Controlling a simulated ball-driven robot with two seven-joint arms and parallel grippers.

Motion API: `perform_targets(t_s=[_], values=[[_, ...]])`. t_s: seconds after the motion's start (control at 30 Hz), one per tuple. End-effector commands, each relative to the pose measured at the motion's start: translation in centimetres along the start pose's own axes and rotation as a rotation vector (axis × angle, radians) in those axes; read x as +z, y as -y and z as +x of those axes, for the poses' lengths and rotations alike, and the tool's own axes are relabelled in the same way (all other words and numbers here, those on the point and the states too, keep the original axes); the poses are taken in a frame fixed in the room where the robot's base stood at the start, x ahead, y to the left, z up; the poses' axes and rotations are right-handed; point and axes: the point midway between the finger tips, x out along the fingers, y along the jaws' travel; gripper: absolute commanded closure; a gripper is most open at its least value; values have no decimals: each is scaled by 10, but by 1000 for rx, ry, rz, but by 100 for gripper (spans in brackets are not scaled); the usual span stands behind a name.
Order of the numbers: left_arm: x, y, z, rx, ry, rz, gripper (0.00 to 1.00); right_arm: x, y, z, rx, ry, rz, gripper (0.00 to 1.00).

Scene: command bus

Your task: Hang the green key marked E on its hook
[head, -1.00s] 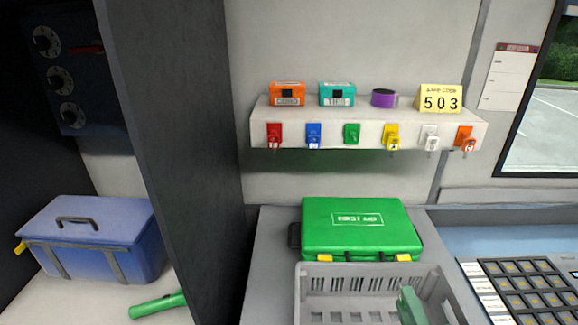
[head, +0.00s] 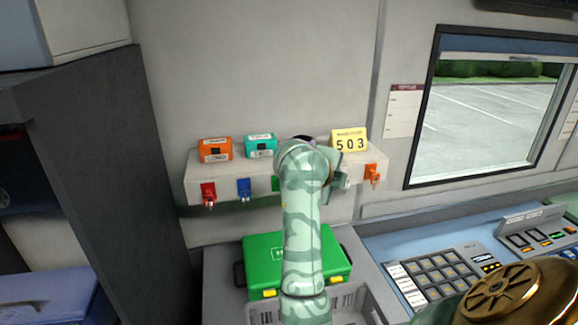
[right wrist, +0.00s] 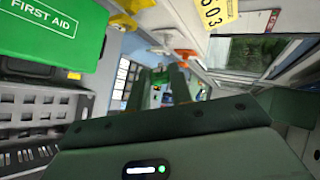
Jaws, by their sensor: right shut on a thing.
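My right gripper (right wrist: 164,82) is shut on a small green object (right wrist: 157,90), seemingly the green key; its E mark is not legible. In the head view my right arm reaches up before the shelf, its hand (head: 330,165) at the shelf front; the fingertips and held object cannot be made out there. The green hook plate (head: 276,184) shows only as a sliver left of the arm. Whether the key touches any hook cannot be seen. My left gripper is out of view.
The white shelf (head: 225,185) carries red (head: 208,192), blue (head: 244,188) and orange (head: 373,172) hook plates. Orange (head: 215,149) and teal (head: 260,145) boxes and a yellow 503 sign (head: 349,141) stand on it. A green first-aid case (head: 262,255) and grey crate (head: 355,305) lie below.

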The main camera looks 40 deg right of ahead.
Motion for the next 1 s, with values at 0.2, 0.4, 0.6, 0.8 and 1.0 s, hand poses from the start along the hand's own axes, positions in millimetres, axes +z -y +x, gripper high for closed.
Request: perform_targets(t_s=[0.2, 0.4, 0.6, 0.8, 1.0], values=[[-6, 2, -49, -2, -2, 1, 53, -34, 41, 18, 275, -291, 263, 98], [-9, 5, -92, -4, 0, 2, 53, -44, 31, 22, 536, -452, 528, 98], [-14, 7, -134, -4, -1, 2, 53, -11, -5, -10, 749, -465, 694, 98], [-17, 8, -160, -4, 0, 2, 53, 34, -32, -57, 872, -421, 734, 98], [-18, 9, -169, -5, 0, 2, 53, 59, -44, -84, 921, -393, 732, 98]])
